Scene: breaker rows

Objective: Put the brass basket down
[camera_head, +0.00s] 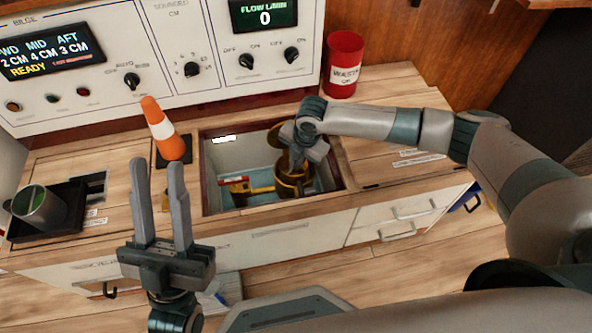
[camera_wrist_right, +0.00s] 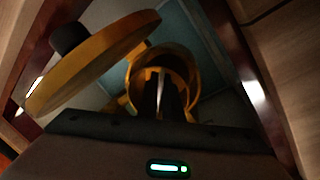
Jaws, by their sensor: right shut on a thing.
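My right gripper (camera_head: 300,153) reaches down into an open, wood-framed well (camera_head: 209,193) in the counter. In the right wrist view its dark fingers (camera_wrist_right: 168,98) are close together inside the mouth of a round brass housing (camera_wrist_right: 140,80). They are shut on the brass basket, which is mostly hidden there. A brass lid (camera_wrist_right: 95,62) with a black knob stands tilted beside the housing. The head view also shows the brass housing (camera_head: 292,186) below the gripper. My left gripper (camera_head: 157,170) is open and empty in front of the counter, left of the well.
A red handle (camera_head: 236,184) lies in the well's left part. A dark tray (camera_head: 72,226) with a grey mug (camera_head: 40,207) is at left. A red waste can (camera_head: 344,66) stands behind the well. The right counter is clear.

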